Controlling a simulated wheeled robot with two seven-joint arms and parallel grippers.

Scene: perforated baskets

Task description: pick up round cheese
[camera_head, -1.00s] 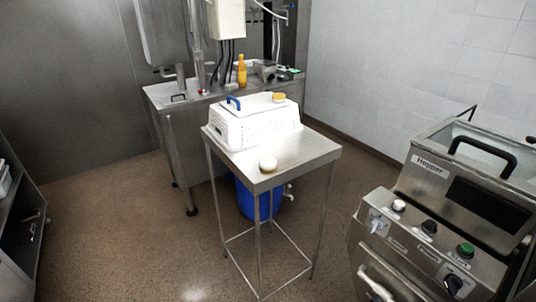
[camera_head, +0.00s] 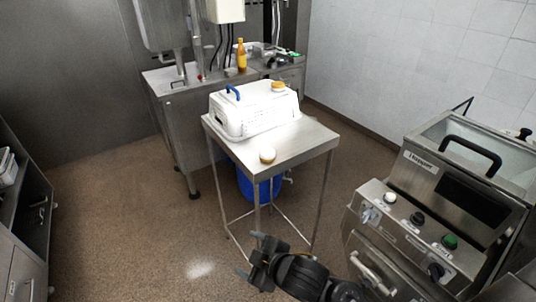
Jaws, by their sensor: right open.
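The round cheese (camera_head: 267,155) is a small pale disc with a tan side. It lies on the bare front part of the steel table (camera_head: 300,143), near the table's front corner. My right gripper (camera_head: 249,257) shows at the bottom middle, black, with its fingers apart and nothing between them. In the picture it is below the cheese, in front of the table and clear of it. My left gripper is not in view.
A white perforated basket (camera_head: 240,122) stands on the table behind the cheese, with a blue-handled item (camera_head: 233,92) and a yellow round item (camera_head: 278,86) on top. A steel machine (camera_head: 440,200) stands at right. A blue bin (camera_head: 250,186) is under the table.

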